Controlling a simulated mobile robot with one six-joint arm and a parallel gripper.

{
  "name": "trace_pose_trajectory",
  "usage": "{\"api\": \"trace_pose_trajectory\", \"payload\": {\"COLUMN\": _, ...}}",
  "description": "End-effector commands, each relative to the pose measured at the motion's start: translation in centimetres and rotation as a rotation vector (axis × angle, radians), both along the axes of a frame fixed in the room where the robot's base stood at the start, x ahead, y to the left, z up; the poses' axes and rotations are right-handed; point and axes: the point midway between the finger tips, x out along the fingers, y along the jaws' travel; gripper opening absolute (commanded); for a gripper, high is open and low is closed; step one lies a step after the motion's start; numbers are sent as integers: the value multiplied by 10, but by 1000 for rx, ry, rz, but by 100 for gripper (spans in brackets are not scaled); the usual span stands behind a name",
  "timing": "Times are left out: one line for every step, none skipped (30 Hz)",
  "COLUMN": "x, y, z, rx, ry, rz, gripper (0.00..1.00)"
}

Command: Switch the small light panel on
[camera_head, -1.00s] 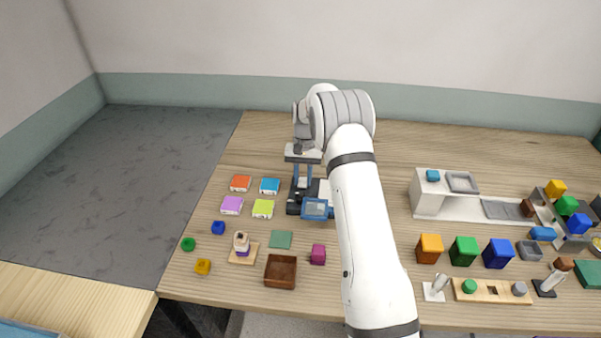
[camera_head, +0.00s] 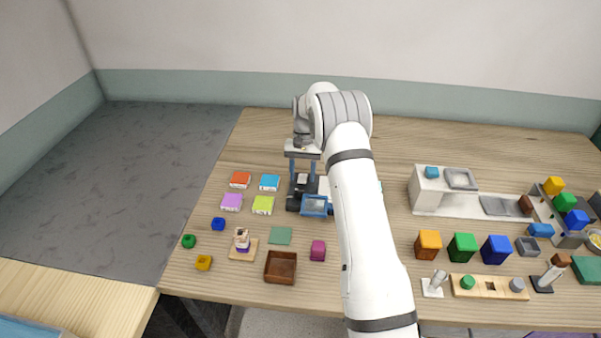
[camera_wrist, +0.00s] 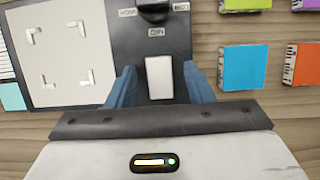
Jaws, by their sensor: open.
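A dark control box (camera_wrist: 180,45) fills the top middle of the wrist view, with a black knob, small labels and a white rocker-like switch (camera_wrist: 159,77). A pale flat panel with corner marks (camera_wrist: 70,52) lies beside it; I take these for the light panel and its controls. In the head view the dark box (camera_head: 293,204) stands under my gripper (camera_head: 302,168). My gripper is open, its two blue fingers either side of the white switch in the wrist view (camera_wrist: 160,85). Nothing is held. Contact and height above the switch cannot be told.
Orange (camera_head: 240,180), blue (camera_head: 269,183), purple (camera_head: 232,202) and lime (camera_head: 263,205) tiles lie left of the box. A brown box (camera_head: 280,268) sits nearer. Blocks and fixtures crowd the right.

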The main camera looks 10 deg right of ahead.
Motion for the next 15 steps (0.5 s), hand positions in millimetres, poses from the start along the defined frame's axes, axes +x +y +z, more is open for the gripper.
{"api": "trace_pose_trajectory", "payload": {"x": 1, "y": 0, "z": 1, "rx": 0, "ry": -1, "rz": 0, "gripper": 47}}
{"api": "trace_pose_trajectory", "payload": {"x": 1, "y": 0, "z": 3, "rx": 0, "ry": -1, "rz": 0, "gripper": 47}}
{"api": "trace_pose_trajectory", "payload": {"x": 3, "y": -1, "z": 6, "rx": -1, "ry": -2, "rz": 0, "gripper": 47}}
{"api": "trace_pose_trajectory", "payload": {"x": 5, "y": -1, "z": 10, "rx": 0, "ry": -3, "rz": 0, "gripper": 47}}
{"api": "trace_pose_trajectory", "payload": {"x": 6, "y": -2, "z": 14, "rx": 0, "ry": -4, "rz": 0, "gripper": 47}}
{"api": "trace_pose_trajectory", "payload": {"x": 8, "y": -2, "z": 20, "rx": 0, "ry": -4, "rz": 0, "gripper": 47}}
{"api": "trace_pose_trajectory", "payload": {"x": 10, "y": -3, "z": 25, "rx": -1, "ry": -5, "rz": 0, "gripper": 47}}
{"api": "trace_pose_trajectory", "payload": {"x": 12, "y": -4, "z": 30, "rx": 0, "ry": -5, "rz": -1, "gripper": 47}}
{"api": "trace_pose_trajectory", "payload": {"x": 15, "y": -4, "z": 37, "rx": -1, "ry": -5, "rz": 0, "gripper": 47}}
{"api": "trace_pose_trajectory", "payload": {"x": 16, "y": -5, "z": 42, "rx": -1, "ry": -5, "rz": 0, "gripper": 47}}
{"api": "trace_pose_trajectory", "payload": {"x": 18, "y": -5, "z": 47, "rx": 0, "ry": -4, "rz": 0, "gripper": 47}}
{"api": "trace_pose_trajectory", "payload": {"x": 20, "y": -6, "z": 53, "rx": 0, "ry": -4, "rz": 0, "gripper": 47}}
{"api": "trace_pose_trajectory", "payload": {"x": 21, "y": -6, "z": 57, "rx": 0, "ry": -3, "rz": 0, "gripper": 47}}
{"api": "trace_pose_trajectory", "payload": {"x": 23, "y": -7, "z": 60, "rx": 0, "ry": -4, "rz": 0, "gripper": 47}}
{"api": "trace_pose_trajectory", "payload": {"x": 24, "y": -7, "z": 64, "rx": 0, "ry": -3, "rz": 0, "gripper": 47}}
